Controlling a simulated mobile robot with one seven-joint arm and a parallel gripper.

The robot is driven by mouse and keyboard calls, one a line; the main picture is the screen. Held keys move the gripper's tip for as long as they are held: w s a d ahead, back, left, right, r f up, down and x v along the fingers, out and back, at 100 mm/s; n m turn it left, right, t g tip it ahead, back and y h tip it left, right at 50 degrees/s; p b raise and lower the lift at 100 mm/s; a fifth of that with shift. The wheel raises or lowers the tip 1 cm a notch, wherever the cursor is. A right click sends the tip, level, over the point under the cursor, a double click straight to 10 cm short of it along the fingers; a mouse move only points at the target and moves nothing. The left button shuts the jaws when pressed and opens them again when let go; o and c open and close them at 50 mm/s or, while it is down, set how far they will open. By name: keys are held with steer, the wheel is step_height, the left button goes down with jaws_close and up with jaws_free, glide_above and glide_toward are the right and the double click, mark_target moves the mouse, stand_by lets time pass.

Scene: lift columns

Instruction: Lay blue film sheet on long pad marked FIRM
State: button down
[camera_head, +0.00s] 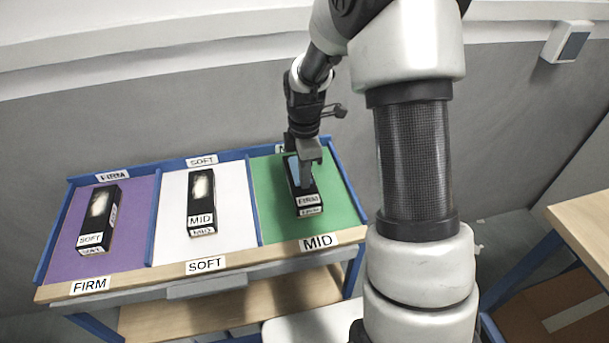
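The long black pad marked FIRM (309,201) lies in the green bay at the right of the bench. My gripper (304,180) is over this pad, pointing down, with its fingertips at or just above the top. The light blue film sheet (293,169) shows at the left side of the fingers, over the far part of the pad. The fingers hide part of it, and I cannot tell whether it is gripped or resting on the pad. The finger gap is not clear.
A black pad marked SOFT (92,239) lies in the purple bay labelled FIRM (136,240). A black pad marked MID (202,220) lies in the white bay labelled SOFT (235,225). Blue dividers (152,225) separate the bays. The green bay (345,215) is labelled MID. A wooden table (588,215) stands right.

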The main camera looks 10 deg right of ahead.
steer(key=shift+f, duration=0.1)
stand_by(0.5)
steer(key=c, duration=1.5)
jaws_free()
steer(key=shift+o, duration=0.2)
steer(key=shift+r+p, duration=2.8)
steer(key=shift+r, duration=1)
